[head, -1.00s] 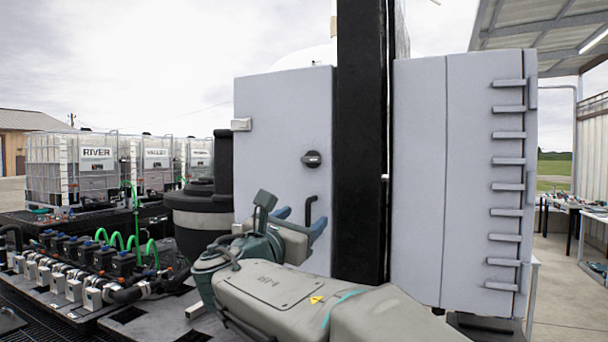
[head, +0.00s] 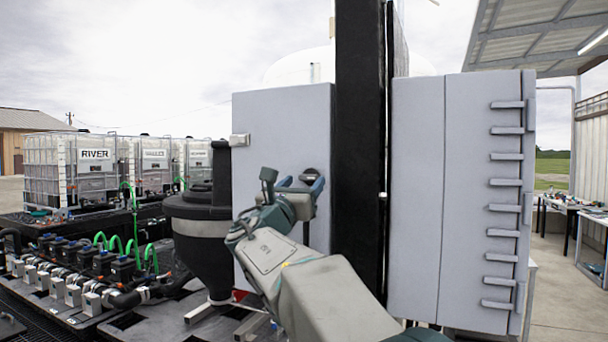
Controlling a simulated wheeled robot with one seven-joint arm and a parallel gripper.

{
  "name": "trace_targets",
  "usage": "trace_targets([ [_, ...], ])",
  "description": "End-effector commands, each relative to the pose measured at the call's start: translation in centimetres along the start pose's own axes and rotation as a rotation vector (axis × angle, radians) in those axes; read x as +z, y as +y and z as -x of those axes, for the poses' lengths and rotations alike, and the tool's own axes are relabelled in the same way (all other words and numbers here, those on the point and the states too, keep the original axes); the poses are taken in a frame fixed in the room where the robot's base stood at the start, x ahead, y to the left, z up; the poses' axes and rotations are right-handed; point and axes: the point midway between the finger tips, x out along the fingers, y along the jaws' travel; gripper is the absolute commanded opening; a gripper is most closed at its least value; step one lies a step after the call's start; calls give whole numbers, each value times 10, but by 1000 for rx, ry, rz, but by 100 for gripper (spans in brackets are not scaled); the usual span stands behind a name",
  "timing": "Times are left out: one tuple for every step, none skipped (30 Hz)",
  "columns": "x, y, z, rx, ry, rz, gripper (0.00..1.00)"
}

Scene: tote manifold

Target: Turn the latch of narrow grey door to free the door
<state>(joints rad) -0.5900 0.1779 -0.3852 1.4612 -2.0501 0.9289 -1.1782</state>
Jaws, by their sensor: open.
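The narrow grey door (head: 281,118) stands upright, left of a black post. Its black latch (head: 311,174) is a small knob near the door's right edge, partly hidden by my gripper. My gripper (head: 302,181) has blue fingers that are open, right at the latch in the picture. I cannot tell whether the fingers touch the latch or stand just in front of it. The door's black handle below the latch is mostly hidden by my wrist and arm. A metal hinge (head: 239,140) shows on the door's left edge.
The black post (head: 359,150) rises close to the right of my gripper. A grey cabinet (head: 415,200) with several ribs stands beyond it. A black hopper (head: 205,240) stands left of my arm, with valves and green hoses further left.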

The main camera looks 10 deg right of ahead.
Motion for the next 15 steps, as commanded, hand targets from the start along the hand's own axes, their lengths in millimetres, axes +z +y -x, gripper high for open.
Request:
trace_targets([
  [2, 0, -6, -2, -1, 2, 62],
  [1, 0, -8, -2, -1, 2, 62],
  [1, 0, -11, -1, 0, 1, 62],
  [1, 0, -12, 0, 0, 1, 62],
  [0, 0, -13, 0, 0, 0, 62],
  [0, 0, -14, 0, 0, 0, 62],
  [0, 0, -14, 0, 0, 0, 62],
  [0, 0, -14, 0, 0, -1, 62],
  [0, 0, -14, 0, 0, -1, 62],
  [0, 0, -14, 0, 0, -1, 62],
  [0, 0, -14, 0, 0, -1, 62],
  [0, 0, -14, 0, 0, -1, 62],
  [0, 0, -14, 0, 0, -1, 62],
  [0, 0, -14, 0, 0, -1, 59],
  [0, 0, -14, 0, 0, -1, 48],
])
